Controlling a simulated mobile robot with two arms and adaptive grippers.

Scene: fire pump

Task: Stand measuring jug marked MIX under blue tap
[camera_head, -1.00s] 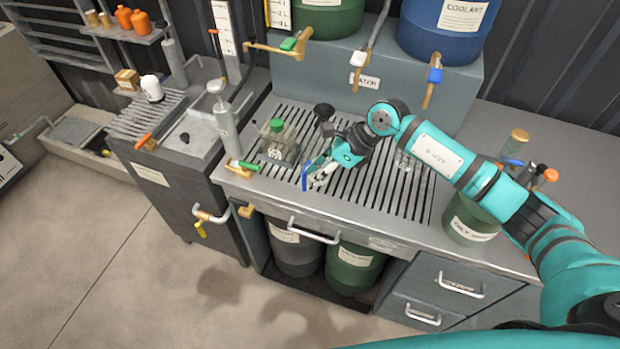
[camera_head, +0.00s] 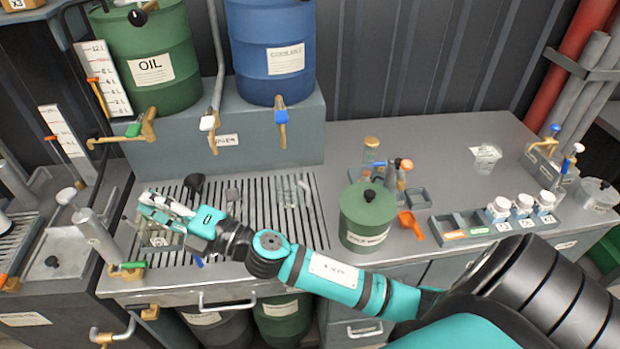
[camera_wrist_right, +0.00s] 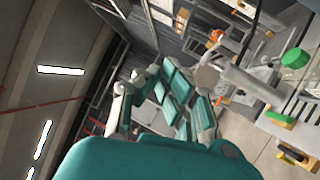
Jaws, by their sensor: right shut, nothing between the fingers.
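The blue tap (camera_head: 281,118) is on the front of the blue coolant drum (camera_head: 270,50), above the slatted drain grate (camera_head: 255,215). A clear vessel (camera_head: 290,190) stands on the grate roughly below this tap. Another clear measuring jug (camera_head: 485,158) with a white label stands on the counter at the right. I cannot read MIX on either. My right gripper (camera_head: 150,208) is shut and empty over the left part of the grate, partly covering a clear container. My gripper's fingers also show in the wrist view (camera_wrist_right: 130,95). My left gripper is out of view.
A green oil drum (camera_head: 150,60) with a green-handled tap (camera_head: 138,128) is at the left. A lidded green pot (camera_head: 367,215), an orange scoop (camera_head: 411,224) and a tray (camera_head: 465,228) with white-capped bottles are on the counter. The counter around the right-hand jug is clear.

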